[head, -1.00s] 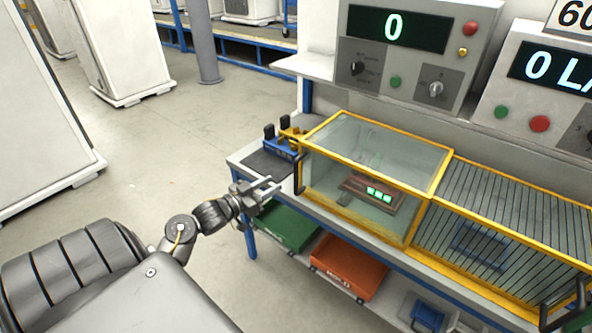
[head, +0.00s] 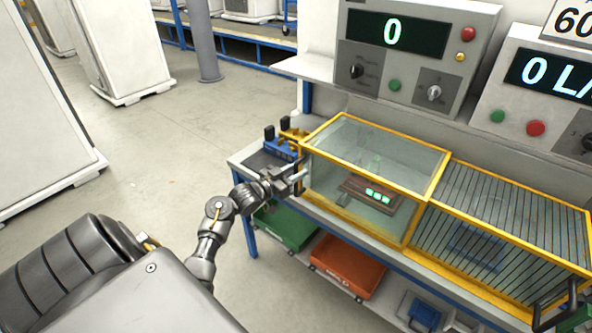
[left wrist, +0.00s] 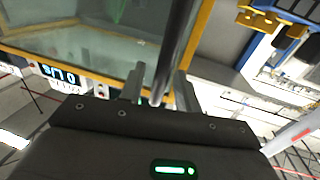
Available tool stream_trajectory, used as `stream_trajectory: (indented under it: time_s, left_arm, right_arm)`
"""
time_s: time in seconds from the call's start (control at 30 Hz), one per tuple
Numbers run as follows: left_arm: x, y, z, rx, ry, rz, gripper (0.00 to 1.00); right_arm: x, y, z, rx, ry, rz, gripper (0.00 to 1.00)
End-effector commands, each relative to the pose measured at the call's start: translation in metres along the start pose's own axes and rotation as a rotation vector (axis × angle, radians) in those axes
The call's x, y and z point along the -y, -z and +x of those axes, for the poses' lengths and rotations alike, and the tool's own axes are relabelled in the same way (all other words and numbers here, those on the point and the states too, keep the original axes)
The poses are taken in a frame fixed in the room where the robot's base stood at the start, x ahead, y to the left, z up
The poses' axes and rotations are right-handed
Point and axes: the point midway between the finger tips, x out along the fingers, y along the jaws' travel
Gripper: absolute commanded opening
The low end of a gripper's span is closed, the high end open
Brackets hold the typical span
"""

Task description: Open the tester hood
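The tester hood is a clear box with a yellow frame (head: 397,145), at the left of the bench in the head view. It sits down over a brown device with green displays (head: 372,193). Its upright handle is on the left side, mostly hidden by my left gripper (head: 298,183). In the left wrist view the handle (left wrist: 174,45) shows as a dark grey bar running between the two fingers of my left gripper (left wrist: 159,90). The fingers stand apart with gaps beside the bar; I cannot tell whether either touches it.
A slatted yellow guard (head: 500,225) adjoins the hood on the right. A blue fixture with yellow parts (head: 284,145) stands close behind my left gripper. Green (head: 290,228) and orange (head: 350,268) bins sit below the bench. Open floor lies to the left.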

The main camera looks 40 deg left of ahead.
Motion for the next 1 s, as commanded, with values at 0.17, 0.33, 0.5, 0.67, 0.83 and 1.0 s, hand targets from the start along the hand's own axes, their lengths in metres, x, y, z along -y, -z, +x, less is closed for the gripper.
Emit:
stream_trajectory:
  time_s: [0.17, 0.33, 0.5, 0.67, 0.83, 1.0]
  left_arm:
    - [0.000, 0.000, 0.002, 0.000, 0.000, 0.000, 0.33]
    - [0.000, 0.000, 0.002, 0.000, 0.000, 0.000, 0.25]
    - [0.000, 0.000, 0.002, 0.000, 0.000, 0.000, 0.03]
    - [0.000, 0.000, 0.001, 0.000, 0.000, 0.000, 0.00]
    - [-0.001, 0.000, 0.002, 0.000, -0.001, 0.000, 0.00]
    - [-0.013, -0.001, 0.017, -0.001, -0.004, -0.002, 0.00]
  right_arm:
    - [0.000, 0.000, 0.000, 0.000, 0.000, 0.000, 0.00]
    - [0.000, 0.000, 0.000, 0.000, 0.000, 0.000, 0.00]
    - [0.000, 0.000, 0.000, 0.000, 0.000, 0.000, 0.00]
    - [0.000, 0.000, 0.000, 0.000, 0.000, 0.000, 0.00]
    - [0.000, 0.000, 0.000, 0.000, 0.000, 0.000, 0.00]
    - [-0.001, 0.004, 0.003, -0.005, -0.001, 0.000, 0.00]
